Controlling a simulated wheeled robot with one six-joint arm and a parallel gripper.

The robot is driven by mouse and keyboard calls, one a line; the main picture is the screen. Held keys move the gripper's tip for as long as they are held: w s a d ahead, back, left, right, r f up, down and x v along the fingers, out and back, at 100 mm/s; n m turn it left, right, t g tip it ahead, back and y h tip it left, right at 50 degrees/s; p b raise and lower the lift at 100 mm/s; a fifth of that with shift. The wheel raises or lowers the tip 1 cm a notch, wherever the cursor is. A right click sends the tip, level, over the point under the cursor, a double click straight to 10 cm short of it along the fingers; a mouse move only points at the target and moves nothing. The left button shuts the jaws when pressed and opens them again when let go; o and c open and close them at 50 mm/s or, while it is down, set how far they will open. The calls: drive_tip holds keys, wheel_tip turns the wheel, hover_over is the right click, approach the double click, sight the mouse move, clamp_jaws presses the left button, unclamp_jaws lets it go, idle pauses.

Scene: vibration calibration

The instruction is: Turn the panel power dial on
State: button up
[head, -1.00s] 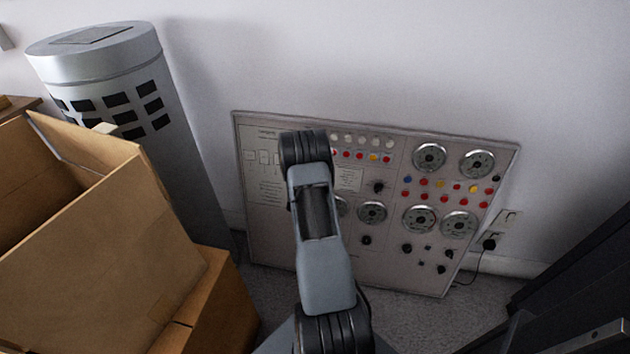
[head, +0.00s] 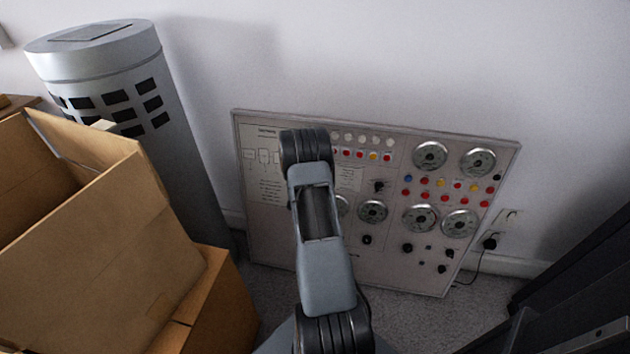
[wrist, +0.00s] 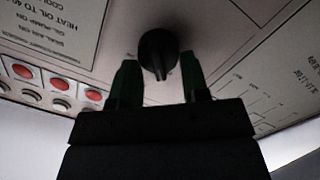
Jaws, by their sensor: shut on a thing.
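The grey control panel (head: 265,222) leans against the wall in the head view, with dials, lamps and knobs on its face. In the wrist view a black dial (wrist: 158,50) with a pointer ridge sits on the panel face. My gripper (wrist: 160,70) has one green fingertip on each side of this dial and is shut on it. In the head view my arm covers the gripper and this dial. The dial's setting marks are too dim to read.
A grey cylinder (head: 180,165) and open cardboard boxes (head: 90,245) stand left of the panel. A socket with a black plug (head: 490,242) is at its right. Red buttons (wrist: 60,84) lie beside the gripper. A dark cabinet is at far right.

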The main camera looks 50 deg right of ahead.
drive_tip(key=m+b, duration=0.4)
drive_tip(key=m+t+b, duration=0.1)
drive_tip(key=m+b, duration=0.3)
drive_tip(key=b, duration=0.1)
drive_tip(key=s+d+m+y+b, duration=0.1)
drive_tip(key=m+b, duration=0.3)
drive_tip(key=shift+f+b, duration=0.1)
drive_tip(key=shift+b, duration=0.3)
drive_tip(key=m+b, duration=0.1)
drive_tip(key=b, duration=0.1)
drive_tip(key=m+b, duration=0.2)
drive_tip(key=shift+s+d+m+t, duration=0.1)
drive_tip(key=shift+s+m+t, duration=0.1)
drive_tip(key=shift+m+t, duration=0.1)
drive_tip(key=shift+r+b, duration=0.2)
drive_tip(key=shift+b, duration=0.15)
drive_tip(key=o, duration=0.7)
drive_tip(key=shift+s+d, duration=0.1)
drive_tip(key=shift+s, duration=0.05)
drive_tip(key=shift+o, duration=0.8)
drive_tip(key=shift+w+a+f, duration=0.1)
drive_tip(key=shift+w+a, duration=0.1)
